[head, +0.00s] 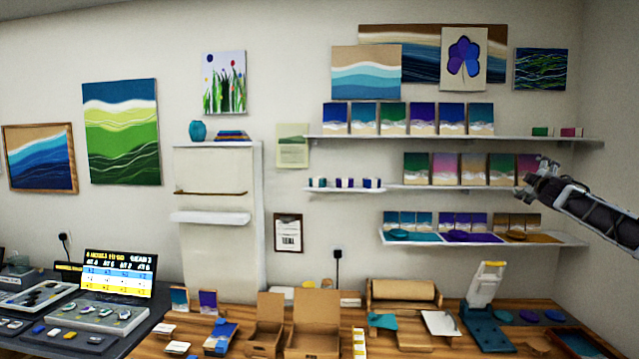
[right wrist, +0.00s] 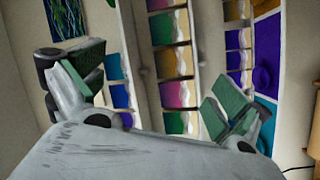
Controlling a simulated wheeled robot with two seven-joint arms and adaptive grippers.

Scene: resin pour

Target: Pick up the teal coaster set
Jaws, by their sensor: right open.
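A teal coaster set (head: 407,235) lies at the left end of the lowest wall shelf, with teal-and-sand square panels (head: 405,220) standing behind it. A teal patch of that shelf shows at the right wrist view's right side (right wrist: 267,108), partly behind a finger. My right gripper (head: 533,182) is raised at the right, near the right end of the middle shelf, above and to the right of the set. Its fingers are wide apart and empty in the right wrist view (right wrist: 155,88). My left gripper is not in view.
Purple (head: 470,236) and amber (head: 530,237) sets share the lowest shelf (head: 565,240). The middle shelf (head: 400,188) and upper shelf (head: 570,139) hold upright wave panels. Below, the wooden bench holds cardboard boxes (head: 316,318) and a teal-based press (head: 484,315).

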